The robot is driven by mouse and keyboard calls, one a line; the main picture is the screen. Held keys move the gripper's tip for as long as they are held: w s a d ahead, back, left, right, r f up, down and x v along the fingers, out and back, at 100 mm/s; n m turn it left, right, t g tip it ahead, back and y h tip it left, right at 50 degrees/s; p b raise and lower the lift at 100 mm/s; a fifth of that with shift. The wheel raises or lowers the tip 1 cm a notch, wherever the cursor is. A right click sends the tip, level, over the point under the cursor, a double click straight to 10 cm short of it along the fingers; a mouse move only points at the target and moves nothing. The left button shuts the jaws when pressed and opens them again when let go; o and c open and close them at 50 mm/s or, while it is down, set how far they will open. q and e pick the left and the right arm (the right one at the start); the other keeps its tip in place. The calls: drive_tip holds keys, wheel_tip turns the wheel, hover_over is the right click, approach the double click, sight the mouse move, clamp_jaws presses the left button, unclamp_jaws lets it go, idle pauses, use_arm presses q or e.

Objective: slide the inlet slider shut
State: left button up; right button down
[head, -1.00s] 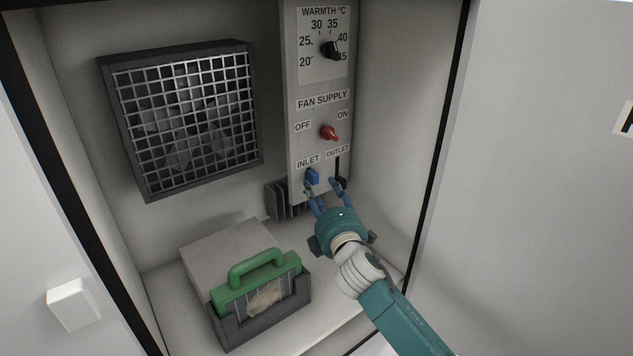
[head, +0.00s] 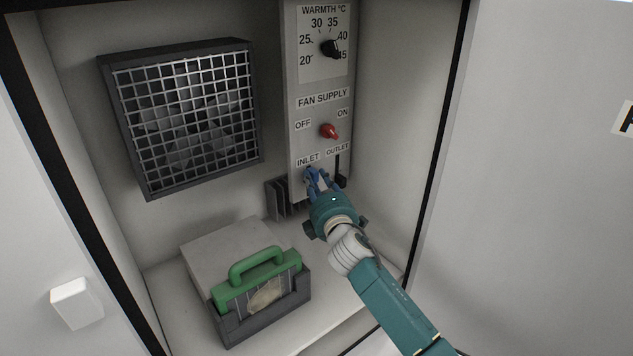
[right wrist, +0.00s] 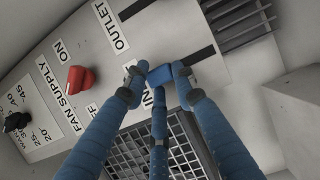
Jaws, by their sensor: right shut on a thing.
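The inlet slider is a small blue block (right wrist: 160,76) on the grey control panel (head: 302,80), just below the INLET label (head: 308,160). It sits at the label end of its dark slot (right wrist: 198,56), and bare slot runs on below it. My right gripper (head: 314,178) is closed around the slider; in the right wrist view its blue fingers (right wrist: 158,86) meet at the block from both sides. In the head view the fingers mostly hide the slider. My left gripper is not in view.
The OUTLET label (head: 338,150) is right beside the INLET label. A red fan supply knob (head: 328,131) and a black warmth dial (head: 330,48) are above. A grilled fan (head: 185,115) is left. A green-handled holder (head: 262,285) stands below.

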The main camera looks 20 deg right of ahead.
wheel_tip(320, 180, down, 7)
drive_tip(key=b, duration=0.5)
drive_tip(key=shift+r, duration=0.2)
drive_tip(key=shift+s+f, duration=0.1)
drive_tip(key=c, duration=1.4)
unclamp_jaws()
drive_tip(key=s, duration=1.2)
drive_tip(key=shift+a, duration=0.25)
drive_tip(key=shift+w, duration=0.1)
